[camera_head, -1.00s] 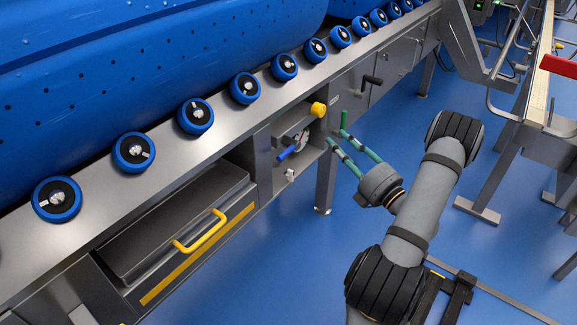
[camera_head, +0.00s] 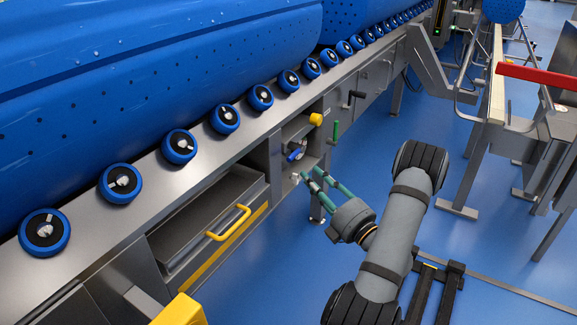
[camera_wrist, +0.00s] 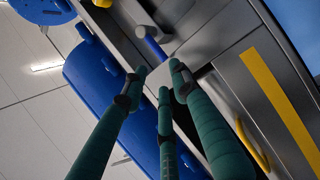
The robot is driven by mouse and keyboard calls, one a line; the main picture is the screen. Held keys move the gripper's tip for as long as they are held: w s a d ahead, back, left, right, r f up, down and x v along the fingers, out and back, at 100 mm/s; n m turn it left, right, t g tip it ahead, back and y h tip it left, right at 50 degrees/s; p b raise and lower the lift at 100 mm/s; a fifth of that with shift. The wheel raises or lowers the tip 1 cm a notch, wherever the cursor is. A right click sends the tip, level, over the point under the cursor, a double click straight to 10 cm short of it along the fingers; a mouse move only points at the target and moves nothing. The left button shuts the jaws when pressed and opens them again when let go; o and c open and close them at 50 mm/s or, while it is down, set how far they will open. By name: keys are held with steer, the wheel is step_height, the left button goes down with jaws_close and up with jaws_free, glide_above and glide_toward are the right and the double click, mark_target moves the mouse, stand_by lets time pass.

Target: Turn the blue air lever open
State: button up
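The blue air lever (camera_head: 295,154) is a short blue handle in an open bay of the steel machine frame, below a yellow knob. It also shows in the wrist view (camera_wrist: 154,47), just beyond my fingertips. My gripper (camera_head: 311,174) has green fingers and is just in front of the bay, a little below and right of the lever. In the wrist view my gripper (camera_wrist: 157,80) has its fingertips apart, with nothing held between them. The fingers look clear of the lever, though the exact gap is hard to judge.
A drawer with a yellow handle (camera_head: 228,223) is left of the bay. A yellow knob (camera_head: 316,119), a green lever (camera_head: 335,132) and a black handle (camera_head: 356,95) are near the lever. Blue rollers line the ledge above.

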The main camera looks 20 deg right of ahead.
mark_target(293, 158)
steer(key=x, duration=0.9)
steer(key=shift+w+d+r, duration=0.1)
jaws_close()
stand_by(0.5)
